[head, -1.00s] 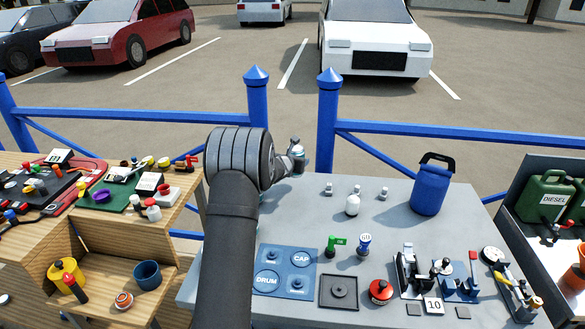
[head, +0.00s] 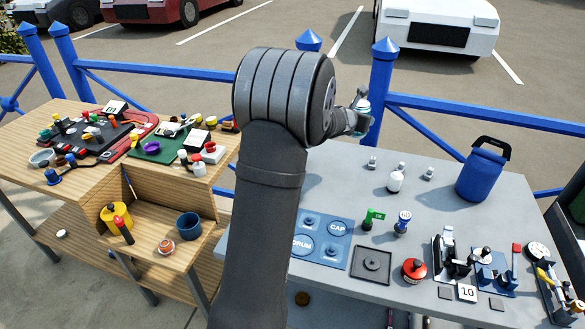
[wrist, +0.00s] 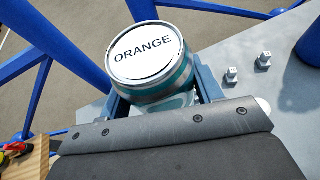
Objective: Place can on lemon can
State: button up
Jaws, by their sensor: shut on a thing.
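My gripper (wrist: 164,96) is shut on a can (wrist: 150,48) with a silver rim, a white lid reading ORANGE and a teal body. One finger is on each side of it in the wrist view. In the head view my gripper (head: 358,122) shows past my arm, and the can (head: 363,104) is a small teal and silver shape above the back left part of the grey table (head: 335,165). The can is clear of the tabletop. I cannot make out a can marked lemon in either view; my arm hides part of the table.
A blue jug (head: 480,175) stands at the table's back right. A white bottle (head: 395,182) and small fittings stand left of it. Levers and a red knob (head: 414,268) fill the front. A wooden bench (head: 150,210) is at left, and a blue railing (head: 455,145) runs behind.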

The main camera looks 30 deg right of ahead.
jog(key=s+a+r+m+g, duration=0.1)
jog(key=s+a+r, duration=0.1)
jog(key=s+a, duration=0.35)
jog(key=s+a+r+m+g+h, duration=0.1)
jog(key=s+a+r, duration=0.15)
jog(key=a, duration=0.55)
jog(key=s+a+r+m+g, duration=0.1)
jog(key=s+a+r+g, duration=0.2)
jog(key=a, duration=0.4)
jog(key=shift+t, duration=0.7)
jog(key=shift+w+a+f, duration=0.8)
jog(key=shift+w+f, duration=0.8)
jog(key=shift+f, duration=0.3)
jog(key=shift+w+a+f, duration=0.75)
jog(key=shift+w+f, duration=0.85)
jog(key=shift+f, duration=0.25)
jog(key=shift+w+a+f, duration=0.8)
jog(key=shift+w+f, duration=0.8)
jog(key=shift+f, duration=0.3)
jog(key=shift+f, duration=0.1)
jog(key=o, duration=1.2)
jog(key=shift+h, duration=0.3)
